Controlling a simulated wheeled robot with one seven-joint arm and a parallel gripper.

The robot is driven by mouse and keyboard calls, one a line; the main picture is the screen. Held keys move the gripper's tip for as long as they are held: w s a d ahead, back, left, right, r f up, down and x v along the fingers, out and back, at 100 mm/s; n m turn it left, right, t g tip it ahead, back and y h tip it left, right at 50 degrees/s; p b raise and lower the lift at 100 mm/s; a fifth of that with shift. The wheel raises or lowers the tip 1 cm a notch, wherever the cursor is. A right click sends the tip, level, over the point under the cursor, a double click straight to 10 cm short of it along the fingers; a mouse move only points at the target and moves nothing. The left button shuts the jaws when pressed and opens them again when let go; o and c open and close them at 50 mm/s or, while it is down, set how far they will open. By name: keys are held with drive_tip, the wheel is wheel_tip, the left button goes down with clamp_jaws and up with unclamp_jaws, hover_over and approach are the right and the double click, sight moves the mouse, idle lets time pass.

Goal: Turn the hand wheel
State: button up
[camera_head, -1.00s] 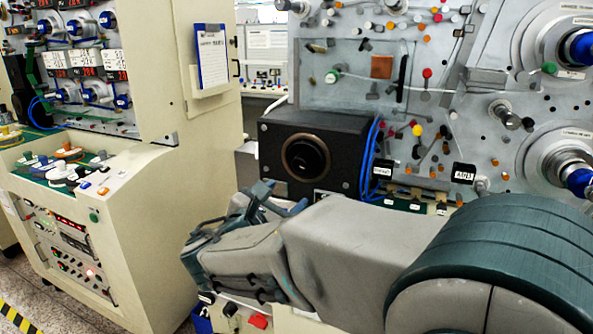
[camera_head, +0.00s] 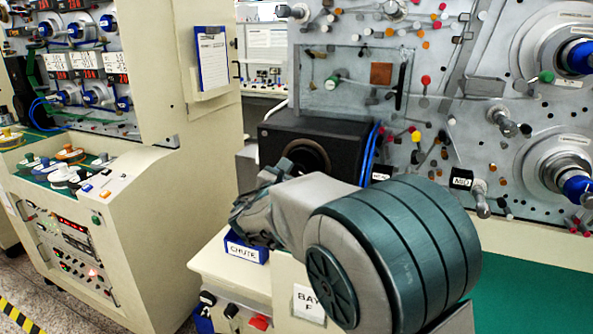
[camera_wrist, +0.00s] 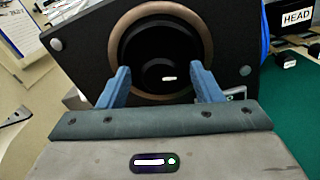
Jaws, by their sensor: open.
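The hand wheel appears to be the round black disc (camera_wrist: 165,45) in a bronze-coloured ring on the front of a black box (camera_wrist: 85,40). It has a raised centre with a small white mark. In the head view the wheel (camera_head: 306,154) is partly hidden behind my arm. My gripper (camera_wrist: 162,80) is open, with its two blue fingers spread and nothing between them. The fingers overlap the lower left and lower right of the ring in the wrist view. I cannot tell whether they touch it.
A grey panel (camera_head: 345,90) with many pegs and blue-centred spindles rises behind and to the right. Blue cables (camera_head: 371,150) run beside the box. A blue bin labelled CHUTE (camera_head: 247,249) sits below my gripper. A cream cabinet (camera_head: 150,230) stands left. Green worktop (camera_head: 535,300) is clear at right.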

drive_tip(key=shift+w+d, duration=0.1)
drive_tip(key=shift+w, duration=0.1)
drive_tip(key=shift+c, duration=0.3)
drive_tip(key=c, duration=0.9)
drive_tip(key=shift+f+m+b, duration=0.2)
drive_tip(key=shift+m+b, duration=0.1)
drive_tip(key=shift+b, duration=0.6)
drive_tip(key=shift+c, duration=0.2)
drive_tip(key=shift+r+m+b, duration=0.1)
drive_tip(key=shift+m+b, duration=10)
drive_tip(key=shift+b, duration=4.1)
